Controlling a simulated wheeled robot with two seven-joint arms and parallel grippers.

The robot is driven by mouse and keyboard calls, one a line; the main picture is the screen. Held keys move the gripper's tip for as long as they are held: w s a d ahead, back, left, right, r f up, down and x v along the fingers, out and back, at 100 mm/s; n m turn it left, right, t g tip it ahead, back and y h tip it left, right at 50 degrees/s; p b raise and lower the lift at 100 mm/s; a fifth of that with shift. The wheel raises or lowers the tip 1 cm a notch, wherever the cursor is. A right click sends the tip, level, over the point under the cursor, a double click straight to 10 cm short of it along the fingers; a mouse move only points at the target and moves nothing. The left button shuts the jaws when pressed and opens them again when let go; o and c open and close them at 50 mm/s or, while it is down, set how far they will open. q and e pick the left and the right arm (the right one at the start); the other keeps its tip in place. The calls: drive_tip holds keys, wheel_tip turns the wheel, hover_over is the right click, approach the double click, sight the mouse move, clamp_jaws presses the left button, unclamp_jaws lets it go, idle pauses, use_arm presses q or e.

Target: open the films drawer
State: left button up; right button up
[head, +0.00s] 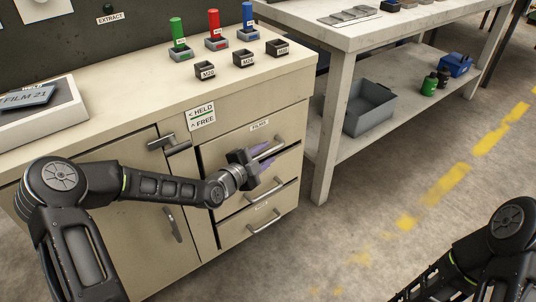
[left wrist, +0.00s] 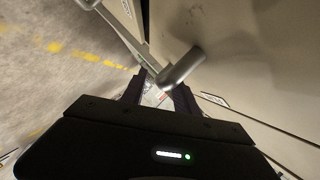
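The films drawer (head: 228,147) is the top drawer of the beige cabinet, with a FILMS label (head: 259,125) and a silver bar handle (head: 277,146). My left gripper (head: 268,165) is at this handle, its two fingers apart. In the left wrist view, a silver bar (left wrist: 184,68) shows at the fingertips (left wrist: 160,88); I cannot tell whether they touch it. A lever latch (head: 162,142) left of the drawer points left, beside a HELD/FREE sign (head: 201,116) whose HELD arrow points left. The drawer looks shut or nearly so. My right gripper is out of view.
More drawers with bar handles (head: 264,222) lie below, and a cabinet door (head: 125,185) is at left. A workbench (head: 325,150) stands at right. The floor before the drawers is clear.

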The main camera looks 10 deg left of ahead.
use_arm(q)
drive_tip(key=shift+x, duration=0.95)
drive_tip(key=shift+c, duration=0.5)
clamp_jaws()
